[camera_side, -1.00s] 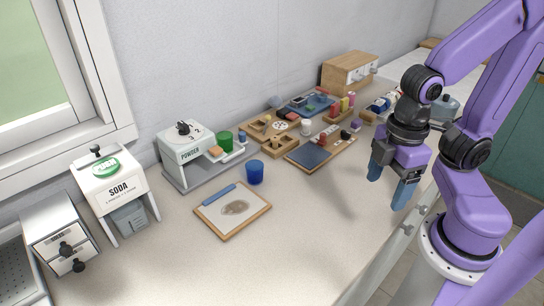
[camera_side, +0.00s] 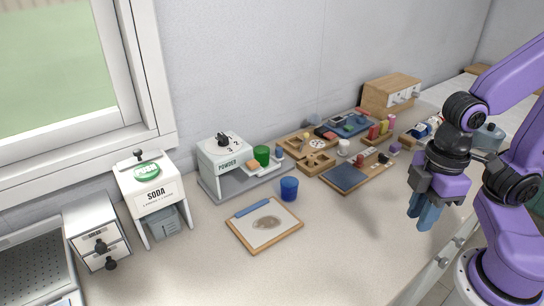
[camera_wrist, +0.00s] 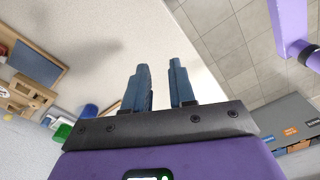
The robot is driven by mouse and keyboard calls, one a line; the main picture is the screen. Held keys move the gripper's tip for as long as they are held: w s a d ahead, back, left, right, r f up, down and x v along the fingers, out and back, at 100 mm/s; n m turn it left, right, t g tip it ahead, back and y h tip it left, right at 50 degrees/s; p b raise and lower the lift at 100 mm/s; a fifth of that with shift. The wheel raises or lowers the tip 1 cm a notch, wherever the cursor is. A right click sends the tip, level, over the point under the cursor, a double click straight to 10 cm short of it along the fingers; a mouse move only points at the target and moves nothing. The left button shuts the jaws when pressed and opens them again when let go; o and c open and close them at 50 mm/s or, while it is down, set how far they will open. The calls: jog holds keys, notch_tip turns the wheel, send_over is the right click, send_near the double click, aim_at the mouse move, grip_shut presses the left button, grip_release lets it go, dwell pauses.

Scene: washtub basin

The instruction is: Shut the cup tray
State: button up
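The white POWDER dispenser (camera_side: 224,154) stands against the wall, with a grey platform (camera_side: 240,184) reaching out to its right. A green cup (camera_side: 261,155) stands at the platform, and a blue cup (camera_side: 289,189) stands on the counter in front. I cannot tell for certain which part is the cup tray or how far out it is. My gripper (camera_side: 421,211) is open and empty above the counter's front right side, well apart from the dispenser. Its two blue fingers show spread with a gap in the wrist view (camera_wrist: 160,88).
The SODA dispenser (camera_side: 154,196) and a two-drawer unit (camera_side: 92,220) stand to the left. A wood-framed board (camera_side: 264,236) lies mid-counter. Wooden trays and small blocks crowd the back right, near a wooden drawer box (camera_side: 388,95). The front counter is clear.

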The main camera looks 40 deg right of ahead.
jog(key=w+a+m, duration=0.1)
jog(key=w, duration=0.1)
jog(key=w+a+m+y, duration=0.1)
jog(key=w+a, duration=0.1)
jog(key=w, duration=0.1)
jog(key=w+a+m+y, duration=0.1)
jog(key=w, duration=0.1)
jog(key=shift+w+a+r, duration=0.2)
jog(key=shift+w, duration=0.05)
grip_shut()
jog(key=w+d+f+m+t+y, duration=0.1)
jog(key=w+d+m+t, duration=0.15)
jog(key=w, duration=0.85)
jog(key=w+d+m+t+y, duration=0.15)
jog(key=w+m, duration=0.25)
jog(key=w, duration=0.7)
jog(key=w+d+f+m+t, duration=0.2)
jog(key=w+d+m, duration=0.2)
jog(key=w+d, duration=0.65)
jog(key=x, duration=0.9)
jog(key=shift+f, duration=0.45)
